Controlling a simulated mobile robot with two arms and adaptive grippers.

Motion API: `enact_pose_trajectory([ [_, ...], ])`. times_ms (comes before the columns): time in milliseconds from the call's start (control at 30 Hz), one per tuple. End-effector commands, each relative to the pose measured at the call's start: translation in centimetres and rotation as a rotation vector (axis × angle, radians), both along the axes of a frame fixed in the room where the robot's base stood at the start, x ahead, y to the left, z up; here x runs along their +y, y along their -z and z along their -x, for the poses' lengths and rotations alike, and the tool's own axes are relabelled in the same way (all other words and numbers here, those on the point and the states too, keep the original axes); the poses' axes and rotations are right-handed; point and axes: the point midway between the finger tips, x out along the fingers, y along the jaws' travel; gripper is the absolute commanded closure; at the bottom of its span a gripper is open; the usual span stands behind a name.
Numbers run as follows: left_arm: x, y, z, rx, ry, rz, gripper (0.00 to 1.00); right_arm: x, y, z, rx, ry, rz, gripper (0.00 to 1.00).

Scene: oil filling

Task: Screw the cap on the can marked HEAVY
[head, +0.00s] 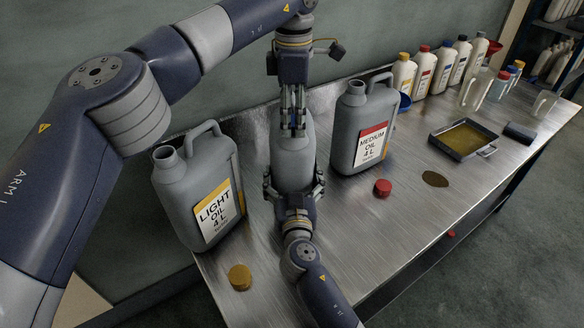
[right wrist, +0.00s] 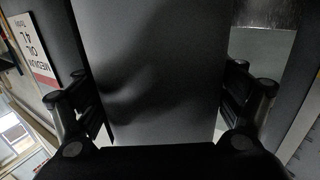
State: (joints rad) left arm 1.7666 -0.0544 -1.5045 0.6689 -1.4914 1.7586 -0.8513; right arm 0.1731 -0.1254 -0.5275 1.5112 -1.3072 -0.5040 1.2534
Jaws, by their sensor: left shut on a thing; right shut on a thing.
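A grey can (head: 294,160) stands between the two other cans on the bench, its label hidden from the head view. My right gripper (head: 293,190) is shut on its body, one finger on each side. In the right wrist view the can's grey wall (right wrist: 155,75) fills the space between the fingers (right wrist: 160,105). My left gripper (head: 293,128) points down over the top of this can, shut at its neck. The cap between its fingers is mostly hidden, so I cannot tell how it sits on the neck.
The LIGHT OIL can (head: 195,190) stands open at left, the MEDIUM OIL can (head: 362,125) open at right. A yellow cap (head: 240,277) and a red cap (head: 382,187) lie on the bench (head: 345,235). Farther right are an oil tray (head: 436,143), an oil spot (head: 435,179) and several bottles.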

Motion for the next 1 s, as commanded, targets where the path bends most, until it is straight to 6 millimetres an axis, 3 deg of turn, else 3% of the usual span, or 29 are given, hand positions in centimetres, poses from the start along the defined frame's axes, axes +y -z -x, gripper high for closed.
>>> enact_pose_trajectory([
  [500,0.25,0.08,-0.13,-0.001,0.859,-0.003,0.90,-0.12,-0.15,-0.05,-0.002,0.003,-0.006,0.79],
  [600,0.26,0.08,-0.14,-0.001,0.964,-0.004,0.90,-0.12,-0.16,-0.05,-0.002,0.003,-0.006,0.79],
  [733,0.28,0.08,-0.15,-0.002,0.955,-0.004,0.90,-0.12,-0.16,-0.05,-0.002,0.003,-0.006,0.79],
  [767,0.28,0.07,-0.16,-0.002,0.955,-0.004,0.56,-0.12,-0.16,-0.05,-0.002,0.003,-0.006,0.79],
  [833,0.26,0.07,-0.15,-0.002,0.955,-0.004,0.41,-0.12,-0.16,-0.05,-0.002,0.003,-0.006,0.79],
  [1000,0.16,0.06,-0.08,-0.001,0.956,-0.002,0.38,-0.11,-0.15,-0.05,-0.002,0.003,-0.005,0.79],
])
